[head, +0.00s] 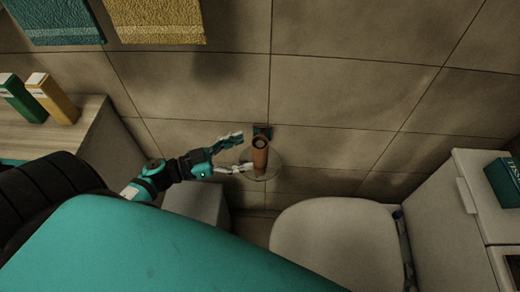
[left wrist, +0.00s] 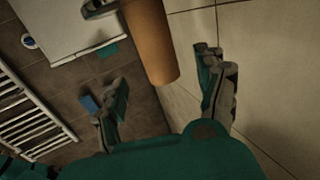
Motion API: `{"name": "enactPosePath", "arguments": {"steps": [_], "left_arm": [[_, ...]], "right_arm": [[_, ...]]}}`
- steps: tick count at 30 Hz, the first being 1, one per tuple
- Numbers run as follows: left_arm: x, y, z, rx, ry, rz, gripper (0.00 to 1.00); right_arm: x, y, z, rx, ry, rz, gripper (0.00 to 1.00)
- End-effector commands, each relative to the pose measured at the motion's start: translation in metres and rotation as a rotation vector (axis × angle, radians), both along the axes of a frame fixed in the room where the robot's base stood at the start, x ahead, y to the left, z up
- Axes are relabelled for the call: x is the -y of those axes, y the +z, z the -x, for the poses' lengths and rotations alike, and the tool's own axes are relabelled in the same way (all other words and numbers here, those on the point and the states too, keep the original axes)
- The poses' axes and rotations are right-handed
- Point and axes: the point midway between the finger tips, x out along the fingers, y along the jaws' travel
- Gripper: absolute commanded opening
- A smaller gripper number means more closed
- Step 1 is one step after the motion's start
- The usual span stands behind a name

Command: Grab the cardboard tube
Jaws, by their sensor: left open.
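In the left wrist view the tube (left wrist: 150,42) appears between the lines of my two fingers. My left gripper (head: 241,153) is open, just left of the tube, its fingers spread and pointing toward it. Its fingers also show in the left wrist view (left wrist: 163,75). I cannot tell whether either finger touches the tube. My right gripper is in neither view.
A wooden counter (head: 85,125) with a green and a yellow box is at left. Towels hang on the wall above.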

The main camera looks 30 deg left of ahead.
Motion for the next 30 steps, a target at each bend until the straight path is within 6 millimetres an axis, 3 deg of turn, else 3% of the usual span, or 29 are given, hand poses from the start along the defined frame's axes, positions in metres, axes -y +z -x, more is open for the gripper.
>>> {"name": "enactPosePath", "arguments": {"steps": [4,14,22,30], "left_arm": [[0.006,0.000,-0.007,0.001,0.001,0.001,0.72],[0.035,-0.001,-0.040,0.002,0.001,0.002,0.72],[0.038,-0.002,-0.043,0.000,0.001,0.000,0.72],[0.038,-0.002,-0.042,0.000,0.000,0.000,0.40]], "right_arm": [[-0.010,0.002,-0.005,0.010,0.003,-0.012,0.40],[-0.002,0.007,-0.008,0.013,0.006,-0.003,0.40],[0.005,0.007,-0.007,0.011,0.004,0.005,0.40],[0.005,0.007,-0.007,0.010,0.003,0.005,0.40]]}}
